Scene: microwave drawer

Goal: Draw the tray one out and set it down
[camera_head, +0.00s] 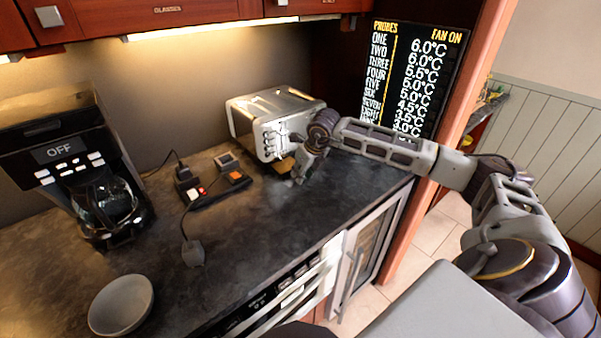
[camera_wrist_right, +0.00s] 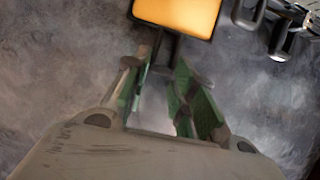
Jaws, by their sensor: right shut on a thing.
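The tray (camera_wrist_right: 178,14), a flat orange-yellow panel with a dark rim, shows at the top of the right wrist view. A dark stem runs from it down between the fingers of my right gripper (camera_wrist_right: 165,95), which is shut on it. In the head view a tan piece of the tray (camera_head: 285,164) shows at the foot of the silver toaster (camera_head: 270,118), just left of my right gripper (camera_head: 299,172). How much of the tray lies inside the toaster is hidden. My left gripper is not in view.
A black power strip (camera_head: 218,187) with plugs lies on the dark counter left of the gripper. A coffee maker (camera_head: 70,160) stands at the left, a bowl (camera_head: 121,304) at the front left. A display board (camera_head: 412,80) stands behind my right arm.

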